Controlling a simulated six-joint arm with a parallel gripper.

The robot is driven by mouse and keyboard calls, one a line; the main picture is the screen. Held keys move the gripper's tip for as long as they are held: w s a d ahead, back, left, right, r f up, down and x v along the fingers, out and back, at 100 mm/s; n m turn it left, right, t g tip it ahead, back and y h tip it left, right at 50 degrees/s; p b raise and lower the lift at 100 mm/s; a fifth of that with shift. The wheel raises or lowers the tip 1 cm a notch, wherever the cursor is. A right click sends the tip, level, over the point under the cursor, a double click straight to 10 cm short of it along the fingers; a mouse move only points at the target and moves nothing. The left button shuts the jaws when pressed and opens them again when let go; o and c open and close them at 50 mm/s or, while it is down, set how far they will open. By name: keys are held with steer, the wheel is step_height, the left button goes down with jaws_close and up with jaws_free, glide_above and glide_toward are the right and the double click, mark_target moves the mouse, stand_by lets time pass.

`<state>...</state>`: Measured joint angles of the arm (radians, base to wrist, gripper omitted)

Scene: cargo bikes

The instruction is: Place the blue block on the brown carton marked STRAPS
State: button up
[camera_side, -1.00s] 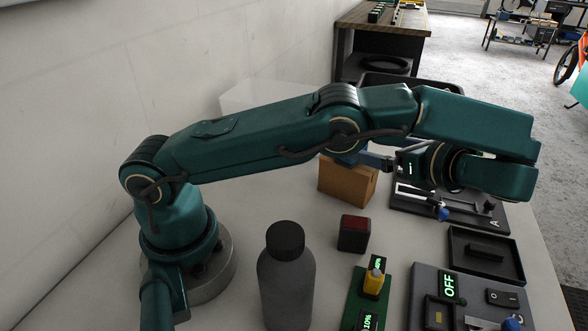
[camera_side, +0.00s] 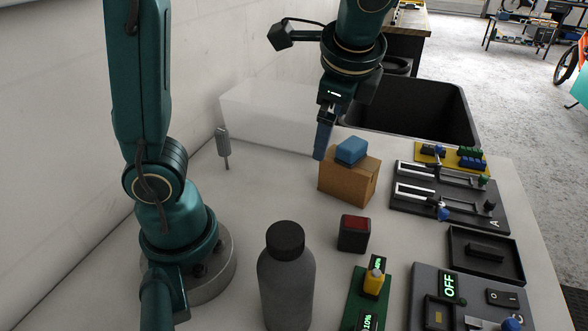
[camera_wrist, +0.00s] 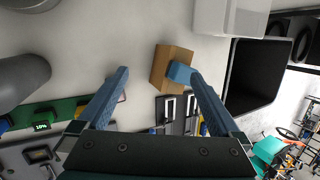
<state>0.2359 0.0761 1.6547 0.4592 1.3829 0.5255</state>
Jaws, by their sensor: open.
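The blue block (camera_side: 351,150) sits on top of the brown carton (camera_side: 346,185), slightly turned on it. No STRAPS lettering is readable on the faces in view. My gripper (camera_side: 321,157) is just left of the block in the side view, pointing down, holding nothing. In the wrist view my gripper (camera_wrist: 161,74) has its two blue fingers spread wide. There the block (camera_wrist: 180,72) on the carton (camera_wrist: 162,64) shows near the right finger; I cannot tell the exact gap.
A grey bottle (camera_side: 287,278) and a dark box with a red top (camera_side: 354,233) stand in front. A black bin (camera_side: 430,108) is behind. Slider panels (camera_side: 450,198), a black tray (camera_side: 486,256) and a switch panel (camera_side: 465,300) line the right. The table left of the carton is mostly clear.

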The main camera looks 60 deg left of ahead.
steer(key=s+d+f+n+t+h, duration=0.2)
steer(key=s+d+n+t+h, duration=0.2)
steer(key=s+n, duration=0.5)
steer(key=shift+f+n+h, duration=0.25)
steer(key=shift+n+h, duration=0.05)
steer(key=shift+h, duration=0.2)
